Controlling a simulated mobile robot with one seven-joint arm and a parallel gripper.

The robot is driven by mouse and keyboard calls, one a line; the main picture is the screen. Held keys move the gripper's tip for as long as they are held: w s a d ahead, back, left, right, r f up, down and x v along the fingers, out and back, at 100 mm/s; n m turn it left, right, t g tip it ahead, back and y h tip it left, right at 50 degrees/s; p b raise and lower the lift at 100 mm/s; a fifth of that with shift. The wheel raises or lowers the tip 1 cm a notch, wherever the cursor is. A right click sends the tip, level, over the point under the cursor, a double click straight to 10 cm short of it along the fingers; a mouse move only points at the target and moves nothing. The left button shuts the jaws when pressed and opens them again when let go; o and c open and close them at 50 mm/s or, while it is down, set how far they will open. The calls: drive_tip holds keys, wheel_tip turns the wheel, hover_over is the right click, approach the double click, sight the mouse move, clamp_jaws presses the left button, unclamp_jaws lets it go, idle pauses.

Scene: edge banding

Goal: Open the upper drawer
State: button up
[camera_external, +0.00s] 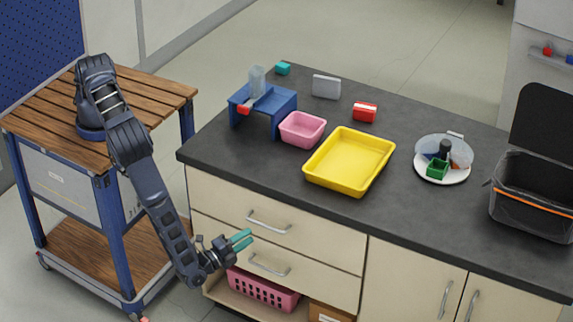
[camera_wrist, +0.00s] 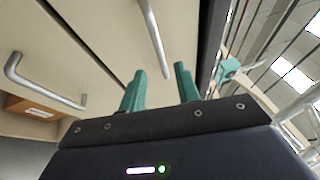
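The upper drawer (camera_external: 315,238) is a cream front with a silver bar handle (camera_external: 268,222), just under the dark countertop. It looks shut. In the wrist view the upper handle (camera_wrist: 154,38) lies ahead of my fingertips, slightly left of the gap between them. My gripper (camera_external: 242,239) has teal fingers and is in front of the drawers, just left of and a little below the upper handle. In the wrist view my gripper (camera_wrist: 160,72) is open, with nothing between the fingers. It appears apart from the handle.
The lower drawer's handle (camera_external: 269,266) is close below and shows at left in the wrist view (camera_wrist: 38,88). A pink basket (camera_external: 262,289) sits on the shelf underneath. The countertop (camera_external: 400,215) overhangs the drawers; a yellow tray (camera_external: 316,178) stands on it. A wooden-topped cart (camera_external: 160,92) is at left.

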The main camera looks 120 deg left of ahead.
sight(265, 225)
drive_tip(key=x, duration=0.8)
clamp_jaws()
